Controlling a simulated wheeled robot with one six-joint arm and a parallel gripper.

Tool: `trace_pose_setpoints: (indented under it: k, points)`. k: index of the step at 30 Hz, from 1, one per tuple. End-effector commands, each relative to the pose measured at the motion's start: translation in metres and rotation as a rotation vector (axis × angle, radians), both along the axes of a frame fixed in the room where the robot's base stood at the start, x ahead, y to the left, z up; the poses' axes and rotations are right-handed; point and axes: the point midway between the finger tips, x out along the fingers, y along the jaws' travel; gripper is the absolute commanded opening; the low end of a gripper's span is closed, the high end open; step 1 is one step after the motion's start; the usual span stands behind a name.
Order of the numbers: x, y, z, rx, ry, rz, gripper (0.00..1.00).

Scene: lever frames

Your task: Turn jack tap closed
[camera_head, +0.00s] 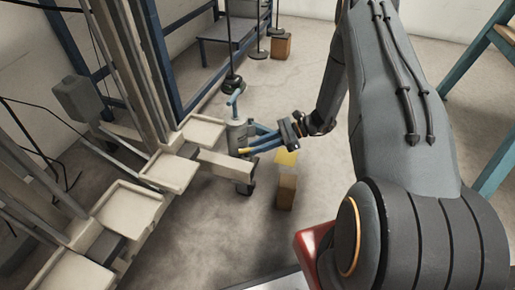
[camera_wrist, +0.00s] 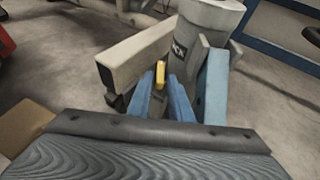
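The jack (camera_head: 238,134) is a grey body standing on the floor at the end of a pale beam; it also shows in the wrist view (camera_wrist: 205,22). Its small yellow tap (camera_head: 244,151) sits low on the near side and shows upright in the wrist view (camera_wrist: 160,75). My gripper (camera_head: 252,147) reaches in from the right, low beside the jack. In the wrist view its two slim blue fingers (camera_wrist: 161,84) stand apart, one on each side of the tap. I see no clear contact with it. A wider blue piece (camera_wrist: 212,85) stands just right of the fingers.
The pale beam (camera_wrist: 135,60) runs close on the left of the fingers. A wooden post with a yellow top (camera_head: 286,185) stands on the floor to the right of the jack. A blue metal frame (camera_head: 155,60) stands behind left. Bare floor lies in front.

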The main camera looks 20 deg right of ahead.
Motion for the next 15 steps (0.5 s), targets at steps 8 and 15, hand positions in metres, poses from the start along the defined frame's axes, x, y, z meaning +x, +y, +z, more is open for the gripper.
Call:
trace_pose_setpoints:
  k: [8,15]
  points:
    - [0.0003,0.0023,-0.0004,-0.001,-0.001,0.0,0.19]
    - [0.0003,0.0021,-0.0004,-0.001,0.0,0.0,0.0]
